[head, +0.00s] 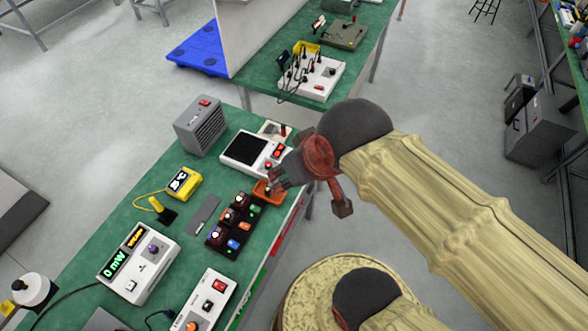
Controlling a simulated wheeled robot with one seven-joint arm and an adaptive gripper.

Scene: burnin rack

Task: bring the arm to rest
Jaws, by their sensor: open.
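My arm, in a beige sleeve, reaches in from the lower right of the head view. It ends in a dark joint and a reddish wrist part. My gripper (277,178) is at the right edge of the green bench (150,213), its dark fingers pointing left. It is open. The fingertips appear just above or beside a small orange tray (270,195); I cannot tell whether they touch it. I see nothing clearly held between the fingers.
Near the gripper are a white unit with a black plate (243,149), a dark rack with coloured modules (230,232) and a grey heater-like box (201,126). A yellow meter (182,182) and a power meter (140,263) stand left. Open floor lies right of the bench.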

